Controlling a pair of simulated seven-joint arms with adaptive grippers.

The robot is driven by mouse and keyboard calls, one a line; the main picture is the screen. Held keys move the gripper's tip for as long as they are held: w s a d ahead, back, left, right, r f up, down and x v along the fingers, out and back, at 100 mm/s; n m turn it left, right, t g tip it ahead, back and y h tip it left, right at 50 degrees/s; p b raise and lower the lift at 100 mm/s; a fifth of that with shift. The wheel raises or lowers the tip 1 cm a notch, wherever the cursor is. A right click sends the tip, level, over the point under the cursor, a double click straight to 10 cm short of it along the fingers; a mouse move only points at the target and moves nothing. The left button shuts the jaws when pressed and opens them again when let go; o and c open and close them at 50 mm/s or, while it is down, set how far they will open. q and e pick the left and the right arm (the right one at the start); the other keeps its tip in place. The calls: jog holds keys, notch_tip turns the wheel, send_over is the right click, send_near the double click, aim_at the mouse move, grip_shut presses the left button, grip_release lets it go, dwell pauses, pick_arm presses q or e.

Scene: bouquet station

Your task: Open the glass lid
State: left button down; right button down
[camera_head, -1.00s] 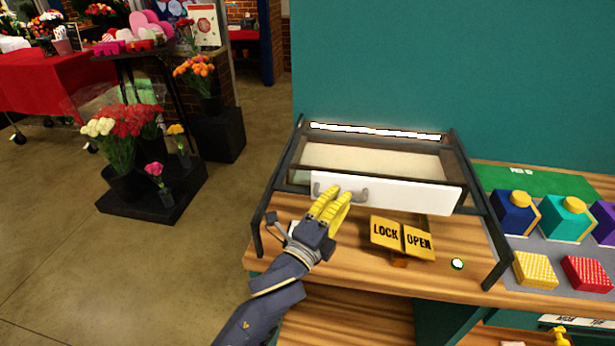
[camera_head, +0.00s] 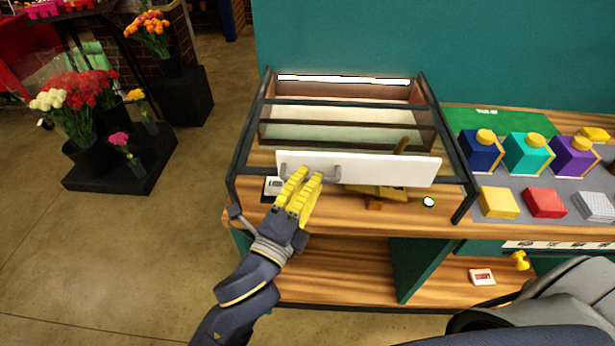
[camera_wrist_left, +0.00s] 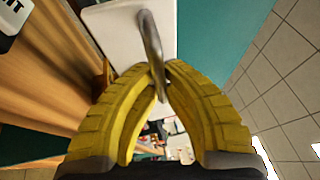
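A dark-framed case (camera_head: 236,155) stands on the wooden counter. My left gripper (camera_head: 306,173) is at the panel's left handle. In the left wrist view the yellow fingers (camera_wrist_left: 162,78) close around the metal handle (camera_wrist_left: 152,45), their tips meeting at it. The yellow lock/open sign (camera_head: 380,191) is mostly hidden behind and below the panel. My right gripper is out of view.
Blue, teal and purple boxes (camera_head: 527,154) with yellow tops stand on a grey mat at right, with yellow, red and grey blocks (camera_head: 545,203) in front. A teal wall (camera_head: 350,40) rises behind. Flower buckets (camera_head: 88,150) stand at left; the floor between is clear.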

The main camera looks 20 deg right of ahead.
pick_arm(q)
jog(key=c, duration=1.5)
grip_release()
jog(key=shift+o, duration=0.2)
jog(key=v, duration=0.7)
jog(key=shift+s, duration=0.2)
jog(key=shift+a, duration=0.15)
